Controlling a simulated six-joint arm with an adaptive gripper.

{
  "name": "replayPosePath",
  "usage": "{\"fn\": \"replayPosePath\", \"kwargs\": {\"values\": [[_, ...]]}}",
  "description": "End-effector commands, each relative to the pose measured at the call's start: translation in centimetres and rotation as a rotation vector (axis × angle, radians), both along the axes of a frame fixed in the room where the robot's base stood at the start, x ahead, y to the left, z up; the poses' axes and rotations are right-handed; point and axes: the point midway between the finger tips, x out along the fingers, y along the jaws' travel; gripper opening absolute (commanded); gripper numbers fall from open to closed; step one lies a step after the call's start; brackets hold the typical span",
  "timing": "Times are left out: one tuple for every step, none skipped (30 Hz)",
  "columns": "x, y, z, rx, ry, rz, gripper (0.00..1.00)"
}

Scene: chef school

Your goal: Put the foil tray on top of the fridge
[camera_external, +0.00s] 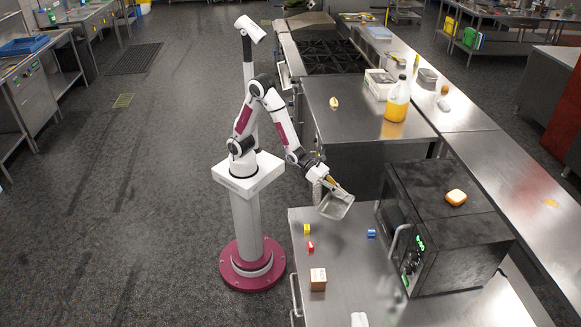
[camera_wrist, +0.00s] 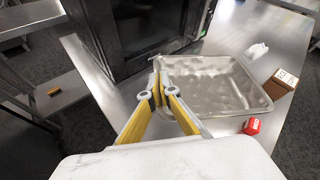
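In the wrist view the yellow-sided fingers of my gripper (camera_wrist: 160,76) close on the left edge of the foil tray (camera_wrist: 215,85). The steel unit under the worktop has handles (camera_external: 296,297) on its left side. No unit is clearly marked as the fridge, and I cannot tell which one it is.
A black oven (camera_external: 445,225) with a green display stands right of the tray, a yellow-orange item (camera_external: 456,197) on top. Yellow (camera_external: 307,229), red (camera_external: 311,246) and blue (camera_external: 371,233) blocks and a brown box (camera_external: 318,279) lie on the worktop. A juice jug (camera_external: 397,100) stands farther back.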

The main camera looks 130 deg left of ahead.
Motion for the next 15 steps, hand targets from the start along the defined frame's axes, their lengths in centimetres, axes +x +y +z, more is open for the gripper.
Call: {"fn": "replayPosePath", "kwargs": {"values": [[-0.1, 1.1, -0.3, 0.0, 0.002, 0.018, 0.0], [-0.1, 1.7, -0.4, -0.001, 0.003, 0.028, 0.0], [-0.2, 2.6, -0.6, -0.001, 0.003, 0.044, 0.0], [-0.3, 3.2, -0.7, -0.001, 0.003, 0.054, 0.0], [-0.3, 3.9, -0.9, -0.001, 0.003, 0.066, 0.0], [-0.5, 4.9, -1.1, -0.001, 0.003, 0.083, 0.0], [-0.6, 5.7, -1.3, -0.002, 0.003, 0.096, 0.0], [-0.7, 6.6, -1.5, -0.001, 0.003, 0.111, 0.0], [-0.8, 7.7, -1.7, -0.001, 0.003, 0.13, 0.0], [-0.9, 8.6, -1.8, -0.002, 0.002, 0.144, 0.0], [-0.9, 9.4, -1.9, -0.001, 0.002, 0.159, 0.0], [-1.0, 10.6, -2.0, -0.001, 0.002, 0.178, 0.0], [-1.1, 11.4, -2.1, -0.001, 0.001, 0.192, 0.0], [-1.2, 12.3, -2.2, -0.001, 0.001, 0.206, 0.0], [-1.3, 13.4, -2.2, -0.002, 0.001, 0.223, 0.0]]}}
